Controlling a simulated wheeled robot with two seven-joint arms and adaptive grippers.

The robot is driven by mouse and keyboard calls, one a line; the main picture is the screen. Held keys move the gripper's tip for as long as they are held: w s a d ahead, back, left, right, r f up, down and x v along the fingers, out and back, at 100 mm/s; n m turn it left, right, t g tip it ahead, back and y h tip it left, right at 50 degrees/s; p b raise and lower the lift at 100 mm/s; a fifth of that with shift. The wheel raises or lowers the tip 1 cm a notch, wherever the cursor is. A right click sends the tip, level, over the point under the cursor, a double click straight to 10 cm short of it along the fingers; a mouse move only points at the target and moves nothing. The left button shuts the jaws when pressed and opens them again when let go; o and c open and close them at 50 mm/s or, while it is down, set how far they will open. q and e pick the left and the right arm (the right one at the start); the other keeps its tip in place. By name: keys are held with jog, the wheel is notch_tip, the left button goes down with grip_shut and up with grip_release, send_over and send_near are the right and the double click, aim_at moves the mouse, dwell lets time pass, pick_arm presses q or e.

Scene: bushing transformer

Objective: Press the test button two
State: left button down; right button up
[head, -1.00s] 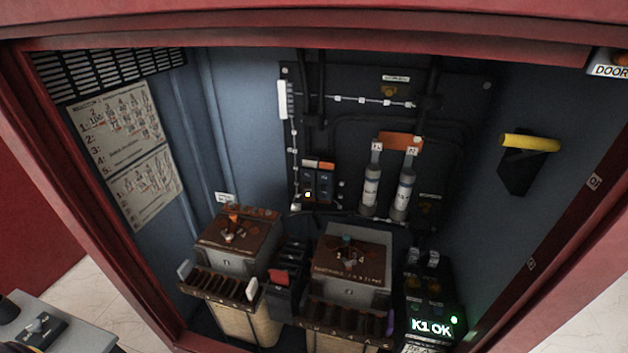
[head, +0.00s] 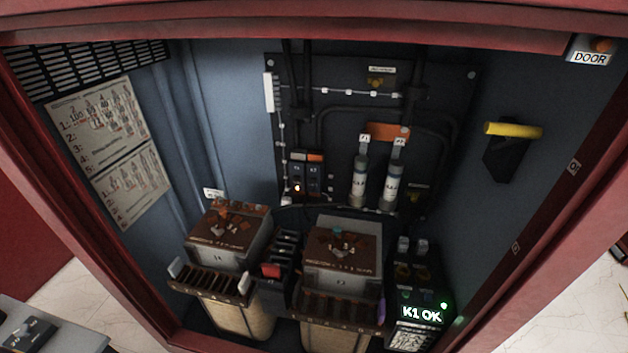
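I cannot make out which part is test button two. A dark control unit (head: 421,314) stands at the lower right inside the red cabinet. Its lit display reads "K1 OK", with a green light (head: 444,306) beside it. Two small dim amber parts sit on the unit above the display, under two pale tags; their markings are too small to read. Two small dark modules (head: 306,174) are on the back panel, with a small glowing orange light (head: 297,188) on the left one. Neither of my grippers is in view.
Two brown-topped transformers (head: 343,258) (head: 229,239) stand on the cabinet floor. Two grey cylinders (head: 359,186) (head: 394,188) hang under an orange bar. A yellow handle (head: 513,131) sticks out at right. The red frame (head: 570,200) borders the opening. A grey surface (head: 75,338) is at lower left.

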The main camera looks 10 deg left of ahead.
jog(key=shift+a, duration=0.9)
